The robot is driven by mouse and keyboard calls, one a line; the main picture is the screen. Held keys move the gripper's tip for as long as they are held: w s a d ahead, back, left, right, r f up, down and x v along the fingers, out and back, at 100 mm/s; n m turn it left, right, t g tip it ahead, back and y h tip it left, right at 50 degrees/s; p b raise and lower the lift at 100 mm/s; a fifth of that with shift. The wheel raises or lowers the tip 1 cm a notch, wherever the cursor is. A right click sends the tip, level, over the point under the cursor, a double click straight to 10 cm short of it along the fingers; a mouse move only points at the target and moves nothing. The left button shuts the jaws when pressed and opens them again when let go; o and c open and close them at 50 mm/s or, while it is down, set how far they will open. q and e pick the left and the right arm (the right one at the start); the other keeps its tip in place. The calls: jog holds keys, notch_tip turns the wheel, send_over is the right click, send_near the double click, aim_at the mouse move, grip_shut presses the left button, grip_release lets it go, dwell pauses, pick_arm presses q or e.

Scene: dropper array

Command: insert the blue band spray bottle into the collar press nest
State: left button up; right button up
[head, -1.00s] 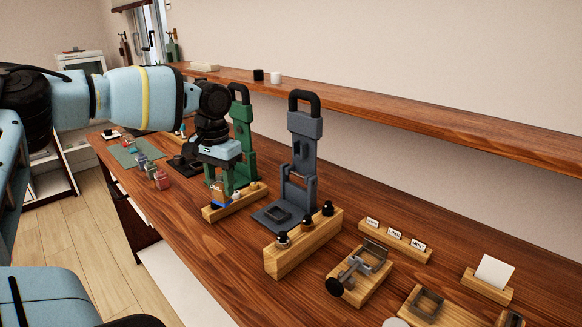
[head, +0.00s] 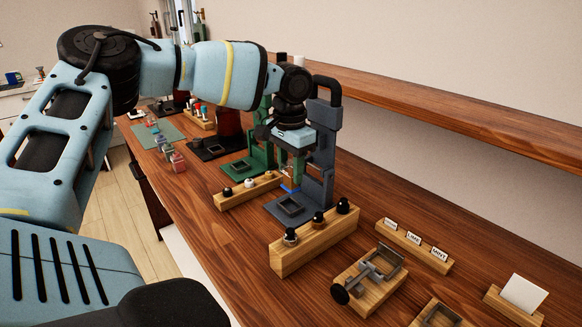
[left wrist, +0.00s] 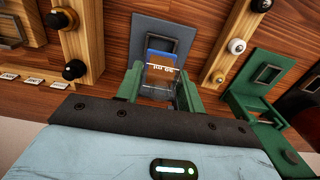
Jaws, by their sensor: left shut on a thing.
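The spray bottle (head: 290,180) is small and clear-amber with a blue band at its lower end. My left gripper (head: 291,155) is shut on it and holds it upright above the base of the grey-blue press (head: 325,150). This press has a square nest (head: 291,206) on its base plate. In the left wrist view the bottle (left wrist: 162,75) is between the green fingers (left wrist: 160,92), blue band outward, with the nest (left wrist: 168,32) behind it, partly hidden. The bottle looks apart from the nest. My right gripper is not in view.
A wooden rack with dark caps (head: 315,238) stands in front of the grey-blue press. A second rack (head: 249,191) and a green press (head: 256,150) stand to the left. A wooden clamp fixture (head: 368,278) and label cards (head: 413,243) lie to the right.

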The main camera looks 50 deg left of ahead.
aim_at(290, 189)
pick_arm(q)
notch_tip(290, 189, down, 2)
jog(key=shift+f+b, duration=0.1)
jog(key=shift+b, duration=0.35)
jog(key=shift+f+b, duration=0.45)
jog(key=shift+f, duration=0.4)
jog(key=shift+f, duration=0.1)
jog(key=shift+f+b, duration=0.6)
jog(key=shift+f, duration=0.4)
dwell(0.5)
jog(key=o, duration=1)
